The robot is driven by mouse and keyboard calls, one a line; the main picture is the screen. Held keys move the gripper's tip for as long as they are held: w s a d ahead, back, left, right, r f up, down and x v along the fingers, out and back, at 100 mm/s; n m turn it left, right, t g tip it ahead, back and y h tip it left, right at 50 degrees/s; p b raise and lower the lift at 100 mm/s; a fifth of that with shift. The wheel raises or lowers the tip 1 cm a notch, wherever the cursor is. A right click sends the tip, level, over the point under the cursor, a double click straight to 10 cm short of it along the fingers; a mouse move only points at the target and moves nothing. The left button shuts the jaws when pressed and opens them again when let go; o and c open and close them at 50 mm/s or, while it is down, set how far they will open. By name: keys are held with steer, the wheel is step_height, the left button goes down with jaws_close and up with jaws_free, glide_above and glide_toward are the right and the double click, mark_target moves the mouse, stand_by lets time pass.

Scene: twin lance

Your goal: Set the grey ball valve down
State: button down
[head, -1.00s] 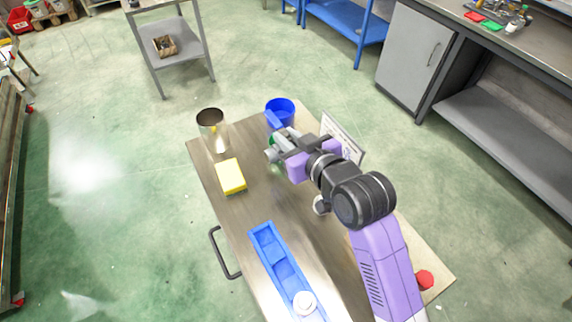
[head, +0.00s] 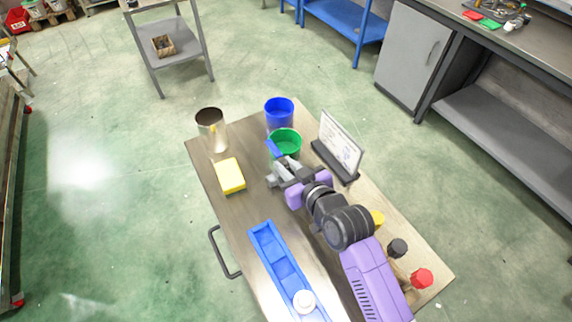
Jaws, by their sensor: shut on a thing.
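The grey ball valve (head: 283,167) has a blue lever handle (head: 274,149) that points up and away. My gripper (head: 281,174) is shut on the valve, and its jaws hide part of the valve body. It is over the bench top, just on the near side of a green cup (head: 286,141). I cannot tell whether the valve touches the bench top or hangs a little above it.
A blue cup (head: 279,108), a metal can (head: 210,127) and a yellow block (head: 230,176) stand on the bench (head: 232,212). A sign on a stand (head: 342,143) is at right. A blue compartment tray (head: 262,236) lies nearer, holding a white round thing (head: 304,300).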

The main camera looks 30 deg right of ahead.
steer(key=shift+f, duration=0.1)
steer(key=c, duration=1.3)
jaws_free()
steer(key=shift+c, duration=0.2)
